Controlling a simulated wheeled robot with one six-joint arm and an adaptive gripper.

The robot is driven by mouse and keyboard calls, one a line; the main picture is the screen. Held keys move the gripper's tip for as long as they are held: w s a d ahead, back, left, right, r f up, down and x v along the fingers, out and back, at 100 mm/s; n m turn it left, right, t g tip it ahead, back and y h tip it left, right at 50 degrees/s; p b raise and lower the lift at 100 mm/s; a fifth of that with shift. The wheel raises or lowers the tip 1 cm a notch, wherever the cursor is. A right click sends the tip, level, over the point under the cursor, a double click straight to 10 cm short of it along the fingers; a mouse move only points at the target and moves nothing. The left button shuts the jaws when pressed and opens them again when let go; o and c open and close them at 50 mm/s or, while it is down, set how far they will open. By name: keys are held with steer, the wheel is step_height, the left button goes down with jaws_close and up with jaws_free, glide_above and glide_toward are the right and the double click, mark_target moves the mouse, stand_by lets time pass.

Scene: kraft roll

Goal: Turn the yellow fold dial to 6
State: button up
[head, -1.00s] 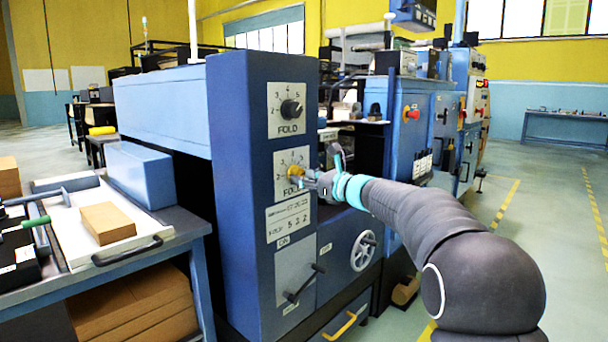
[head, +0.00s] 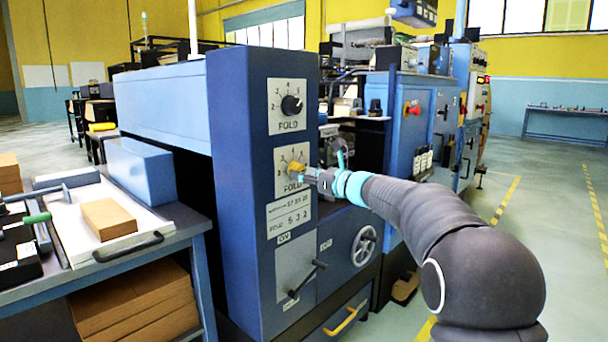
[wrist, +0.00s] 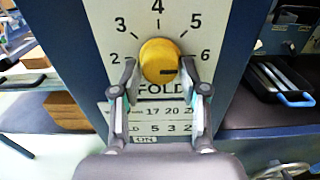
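The yellow fold dial (wrist: 159,58) sits on a white scale plate marked 2 to 6 on the blue machine front. The dial also shows small in the head view (head: 296,168). My gripper (wrist: 159,72) has one finger on each side of the dial, left and right, close against its rim. It appears shut on it; any thin gap is hard to see. The gripper in the head view (head: 308,174) reaches in from the right, level with the dial.
A black dial (head: 291,105) with its own scale is above. A number plate (head: 289,214) and a lever (head: 306,280) are below. A handwheel (head: 364,246) is to the right. A bench with a tray (head: 100,225) stands left. The floor at right is clear.

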steer(key=shift+o, duration=0.7)
steer(key=v, duration=1.2)
